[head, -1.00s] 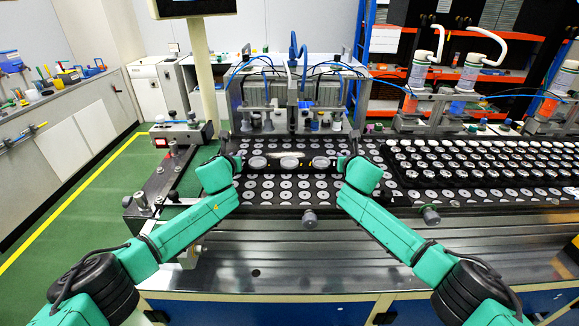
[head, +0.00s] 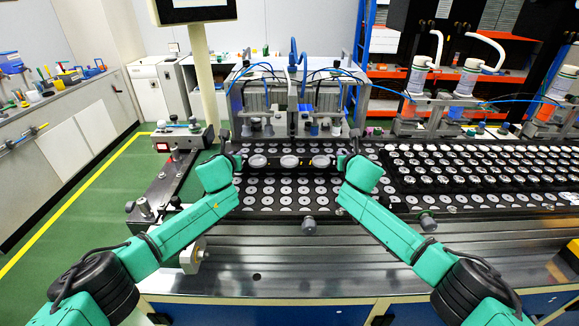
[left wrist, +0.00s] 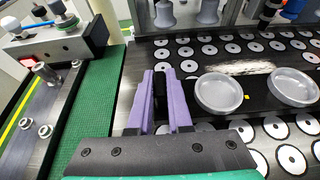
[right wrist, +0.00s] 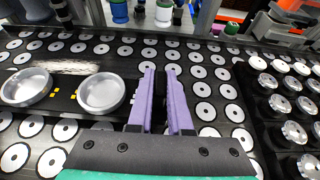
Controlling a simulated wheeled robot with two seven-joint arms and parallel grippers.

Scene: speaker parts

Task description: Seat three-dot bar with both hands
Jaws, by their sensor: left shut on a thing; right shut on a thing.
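The three-dot bar (head: 305,163) is a dark strip with three round silver cups in a row. It spans level between my two grippers, over the black tray of white discs (head: 270,201). My left gripper (head: 236,152) is shut on its left end and my right gripper (head: 345,152) on its right end. In the left wrist view the bar (left wrist: 258,97) runs right from the purple fingers (left wrist: 160,95). In the right wrist view it runs left (right wrist: 66,94) from the fingers (right wrist: 164,95). I cannot tell whether its underside touches the tray.
A fixture with blue hoses (head: 290,95) stands just behind the bar. A raised black tray of silver parts (head: 470,170) lies to the right. A metal clamp unit (head: 178,138) is at the left. The steel bench front (head: 330,260) is clear.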

